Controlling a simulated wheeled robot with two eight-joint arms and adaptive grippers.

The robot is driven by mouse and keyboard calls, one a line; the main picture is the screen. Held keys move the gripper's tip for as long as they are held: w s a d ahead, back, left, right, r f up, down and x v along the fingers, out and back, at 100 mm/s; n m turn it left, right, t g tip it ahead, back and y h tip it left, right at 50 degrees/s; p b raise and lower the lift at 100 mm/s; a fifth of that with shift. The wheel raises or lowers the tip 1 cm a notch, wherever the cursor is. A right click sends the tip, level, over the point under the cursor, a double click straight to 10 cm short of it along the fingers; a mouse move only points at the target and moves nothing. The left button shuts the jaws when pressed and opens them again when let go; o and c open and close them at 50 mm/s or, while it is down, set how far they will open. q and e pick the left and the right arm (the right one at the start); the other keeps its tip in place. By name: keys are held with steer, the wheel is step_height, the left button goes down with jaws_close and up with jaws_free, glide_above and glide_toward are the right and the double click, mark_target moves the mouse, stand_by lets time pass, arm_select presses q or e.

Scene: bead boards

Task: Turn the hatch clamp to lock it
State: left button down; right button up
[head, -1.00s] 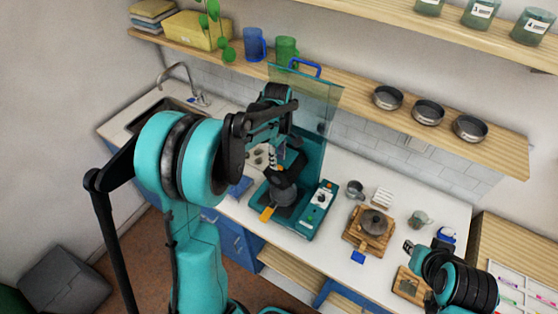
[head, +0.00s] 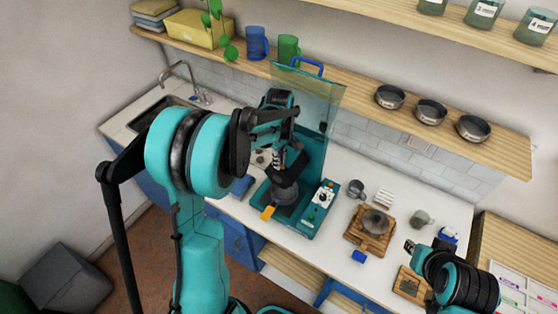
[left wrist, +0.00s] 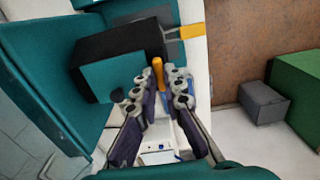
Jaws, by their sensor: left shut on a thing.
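The machine with a teal base (head: 300,222) stands on the counter, with a see-through raised panel (head: 318,95) that has a blue handle. My left gripper (head: 279,160) is over the machine, in front of the panel. In the left wrist view my left gripper (left wrist: 161,82) is shut on an orange lever (left wrist: 158,68), which I take to be the hatch clamp. The lever stands beside a black block with a teal face (left wrist: 115,75). In the head view the lever is hidden by my arm. My right gripper (head: 410,246) is at the lower right, away from the machine; its jaws are too small to judge.
A yellow-orange tab (head: 268,212) sticks out at the machine's front. To its right are a wooden board (head: 352,238) with a dark round pot (head: 374,222), a metal cup (head: 356,187) and a blue block (head: 359,257). A shelf with several bowls hangs behind.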

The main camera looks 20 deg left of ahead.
arm_select(q)
steer(key=m+b, duration=0.2)
steer(key=m, duration=0.2)
steer(key=shift+m, duration=0.4)
steer(key=m+b, duration=0.2)
steer(key=m, duration=0.3)
steer(key=m+b, duration=0.1)
steer(key=m, duration=0.3)
steer(key=shift+m+b, duration=0.55)
steer(key=shift+m, duration=1.35)
steer(key=shift+r, duration=0.1)
steer(key=c, duration=1.6)
jaws_free()
